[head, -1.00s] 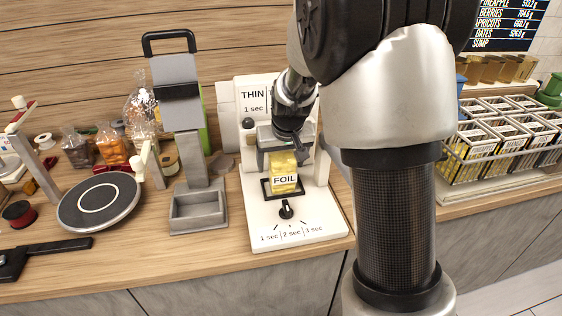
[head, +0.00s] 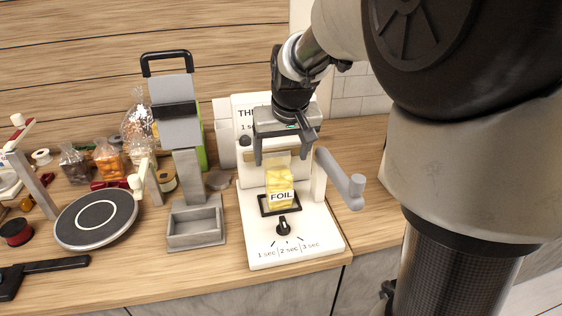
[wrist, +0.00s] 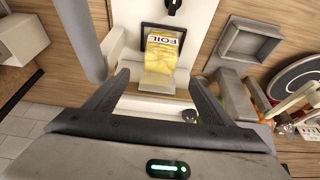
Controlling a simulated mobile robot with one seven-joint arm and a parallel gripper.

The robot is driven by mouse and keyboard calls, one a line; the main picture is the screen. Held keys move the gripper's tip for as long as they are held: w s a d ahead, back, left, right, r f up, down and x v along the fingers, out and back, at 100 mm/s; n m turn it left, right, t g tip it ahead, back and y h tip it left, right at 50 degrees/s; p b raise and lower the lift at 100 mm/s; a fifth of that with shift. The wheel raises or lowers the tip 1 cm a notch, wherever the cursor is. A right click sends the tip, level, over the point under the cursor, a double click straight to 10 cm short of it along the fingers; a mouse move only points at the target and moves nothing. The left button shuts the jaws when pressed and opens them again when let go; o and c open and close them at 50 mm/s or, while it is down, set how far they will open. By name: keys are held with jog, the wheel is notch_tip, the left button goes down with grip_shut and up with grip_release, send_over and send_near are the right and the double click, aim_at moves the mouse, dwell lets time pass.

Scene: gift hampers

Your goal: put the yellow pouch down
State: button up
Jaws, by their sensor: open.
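The yellow pouch (head: 279,187), with a white FOIL label, stands upright in the black-framed slot (head: 262,207) on the white sealer board (head: 262,246). It also shows in the wrist view (wrist: 160,52). My gripper (head: 284,160) is open above the pouch, its two fingers apart on either side of the pouch's top. In the wrist view the fingertips (wrist: 158,78) have clear space between them and the pouch lies beyond them, not held.
A grey lever arm (head: 340,178) sticks out at the sealer's right. A grey press with a tray (head: 196,240) stands to the left, beside a round black turntable (head: 96,219). Bagged goods (head: 110,160) sit at the back left.

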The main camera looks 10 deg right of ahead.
jog(key=s+r, duration=0.2)
jog(key=s, duration=1)
jog(key=s+r+t, duration=0.1)
jog(key=s+r, duration=0.1)
jog(key=s, duration=1)
jog(key=shift+r, duration=0.4)
jog(key=shift+s, duration=0.1)
jog(key=shift+a, duration=0.25)
